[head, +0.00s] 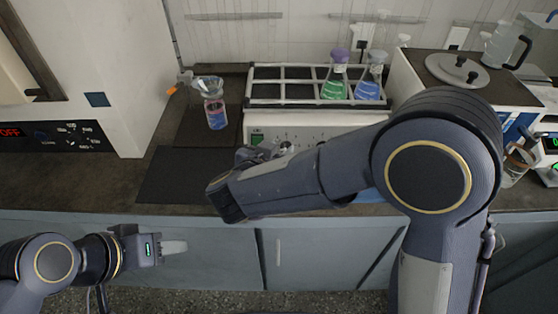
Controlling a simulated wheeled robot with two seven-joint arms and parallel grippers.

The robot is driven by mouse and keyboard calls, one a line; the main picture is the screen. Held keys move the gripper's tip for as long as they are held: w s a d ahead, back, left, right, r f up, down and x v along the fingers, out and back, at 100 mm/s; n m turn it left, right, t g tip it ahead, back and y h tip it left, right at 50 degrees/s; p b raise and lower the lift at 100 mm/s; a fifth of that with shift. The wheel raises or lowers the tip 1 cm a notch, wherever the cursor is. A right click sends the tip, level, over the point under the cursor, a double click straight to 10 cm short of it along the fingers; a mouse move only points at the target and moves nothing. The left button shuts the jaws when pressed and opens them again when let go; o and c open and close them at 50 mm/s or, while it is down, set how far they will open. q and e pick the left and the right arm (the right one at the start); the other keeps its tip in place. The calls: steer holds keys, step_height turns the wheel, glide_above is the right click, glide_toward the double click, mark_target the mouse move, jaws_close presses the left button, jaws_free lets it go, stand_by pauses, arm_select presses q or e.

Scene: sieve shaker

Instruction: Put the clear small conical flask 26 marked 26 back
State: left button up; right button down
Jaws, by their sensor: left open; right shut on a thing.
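My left gripper (172,247) is open and empty, low at the left in front of the cabinet doors. My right arm reaches in from the right across the bench front. Its gripper (268,152) shows only in part behind the forearm, just in front of the shaker. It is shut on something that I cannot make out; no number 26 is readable. The shaker's rack (290,102) has a flask with green liquid and a purple stopper (334,82) and a flask with blue liquid and a grey stopper (369,84) at its right. Its left compartments look empty.
A vessel with pink and blue layers (214,108) stands left of the shaker, beside an orange-tipped clamp (173,90). A dark mat (165,175) lies clear in front. A bath with a round lid (457,69) is at the right, and a white cabinet (110,60) at the left.

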steer(key=shift+w+d+f, duration=0.1)
steer(key=shift+w+f, duration=0.1)
steer(key=shift+f, duration=0.05)
steer(key=shift+w+f+b, duration=0.15)
steer(key=shift+f+b, duration=0.05)
steer(key=shift+f, duration=0.7)
steer(key=shift+w+f+b, duration=0.1)
steer(key=shift+f+b, duration=0.1)
steer(key=shift+f, duration=0.65)
steer(key=shift+f, duration=0.1)
steer(key=c, duration=1)
jaws_free()
steer(key=shift+o, duration=0.2)
steer(key=v, duration=1.2)
steer(key=shift+p, duration=0.45)
